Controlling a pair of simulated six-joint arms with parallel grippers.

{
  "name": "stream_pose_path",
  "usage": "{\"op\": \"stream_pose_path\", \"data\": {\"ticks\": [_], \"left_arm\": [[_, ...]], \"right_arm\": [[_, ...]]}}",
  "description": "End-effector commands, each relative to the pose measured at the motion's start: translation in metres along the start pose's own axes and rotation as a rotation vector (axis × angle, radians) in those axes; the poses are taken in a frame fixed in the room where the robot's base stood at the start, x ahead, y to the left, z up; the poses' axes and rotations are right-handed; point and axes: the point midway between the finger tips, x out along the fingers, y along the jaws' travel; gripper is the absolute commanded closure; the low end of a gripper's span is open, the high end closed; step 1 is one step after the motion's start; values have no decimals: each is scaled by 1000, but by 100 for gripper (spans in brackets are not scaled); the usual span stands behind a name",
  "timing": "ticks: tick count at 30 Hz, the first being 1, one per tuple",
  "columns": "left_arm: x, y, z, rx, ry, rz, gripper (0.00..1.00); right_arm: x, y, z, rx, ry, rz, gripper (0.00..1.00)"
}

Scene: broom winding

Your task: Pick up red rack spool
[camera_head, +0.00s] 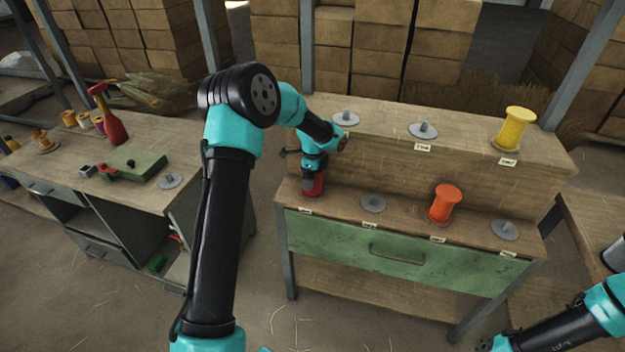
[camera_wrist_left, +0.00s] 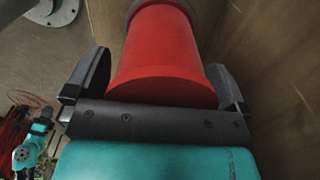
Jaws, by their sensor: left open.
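The red spool (camera_head: 314,186) stands on the lower shelf of the wooden rack (camera_head: 470,180), at its left end. In the head view my left gripper (camera_head: 313,172) is right at the spool and hides most of it. In the left wrist view the red spool (camera_wrist_left: 160,55) sits between the two dark fingers of my left gripper (camera_wrist_left: 158,90). The fingers are spread, one on each side, with a gap visible on the left. My right arm shows at the lower right of the head view, but its fingers are not clearly seen.
An orange spool (camera_head: 445,204) stands on the lower shelf and a yellow spool (camera_head: 514,129) on the upper one. Empty grey holders (camera_head: 373,204) flank them. The rack's back board rises behind the lower shelf.

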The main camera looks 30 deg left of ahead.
Motion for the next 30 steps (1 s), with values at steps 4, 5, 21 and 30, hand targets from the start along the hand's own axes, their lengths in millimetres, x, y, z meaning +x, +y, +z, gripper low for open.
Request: {"op": "stream_pose_path", "data": {"ticks": [4,5,21,30], "left_arm": [[0,0,0,0,0,0,0],[0,0,0,0,0,0,0],[-1,0,0,0,0,0,32],[-1,0,0,0,0,-1,46]], "right_arm": [[0,0,0,0,0,0,100],[0,0,0,0,0,0,100],[0,0,0,0,0,0,100],[0,0,0,0,0,0,100]]}}
